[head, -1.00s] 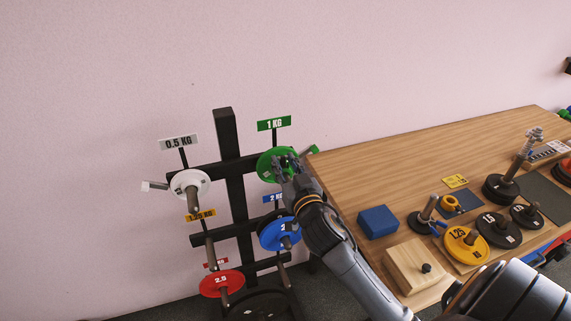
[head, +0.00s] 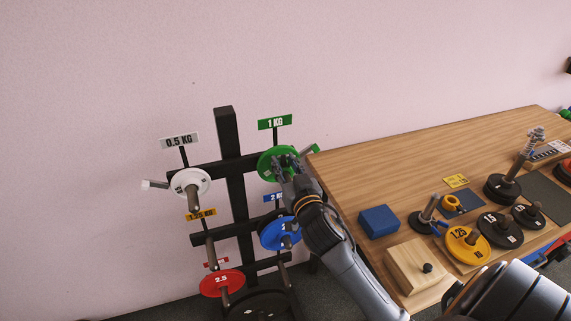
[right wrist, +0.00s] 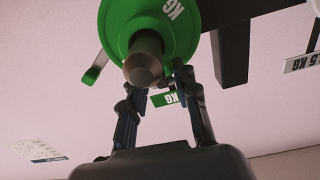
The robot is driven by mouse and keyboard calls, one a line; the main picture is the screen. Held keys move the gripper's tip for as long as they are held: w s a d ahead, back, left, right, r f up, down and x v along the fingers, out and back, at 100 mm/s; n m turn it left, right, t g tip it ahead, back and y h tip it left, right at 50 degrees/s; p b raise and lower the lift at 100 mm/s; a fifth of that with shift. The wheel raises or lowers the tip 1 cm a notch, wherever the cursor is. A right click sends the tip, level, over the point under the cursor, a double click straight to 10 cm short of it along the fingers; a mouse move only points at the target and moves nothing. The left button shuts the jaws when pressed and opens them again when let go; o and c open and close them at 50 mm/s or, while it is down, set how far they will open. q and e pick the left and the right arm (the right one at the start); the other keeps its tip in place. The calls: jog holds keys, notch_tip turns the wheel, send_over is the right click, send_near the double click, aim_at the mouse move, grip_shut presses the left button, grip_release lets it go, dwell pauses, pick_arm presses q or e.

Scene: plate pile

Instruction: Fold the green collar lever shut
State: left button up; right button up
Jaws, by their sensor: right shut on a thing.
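The green disc (head: 265,162) sits on its rack peg under the 1 KG sign (head: 274,123). A green lever (head: 311,150) sticks out at an angle beyond the disc's right side. In the right wrist view, the lever (right wrist: 95,68) shows left of the green disc (right wrist: 115,25), standing out from it. The round peg end (right wrist: 143,65) points at the camera. My right gripper (head: 285,164) is at the disc's front, its fingertips (right wrist: 155,76) close around the peg area. It appears shut on the green disc, but the contact is partly hidden.
The black rack (head: 228,150) also holds a white disc (head: 183,183), a blue disc (head: 272,235) and a red disc (head: 210,284). A wooden table (head: 400,165) with weights, a blue block (head: 379,221) and a wooden block (head: 405,268) stands at right.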

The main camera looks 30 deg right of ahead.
jog(key=shift+w+f, duration=0.1)
jog(key=shift+f, duration=0.15)
grip_shut()
jog(key=shift+f, duration=0.25)
jog(key=shift+o, duration=2.2)
grip_release()
jog(key=v, duration=1.2)
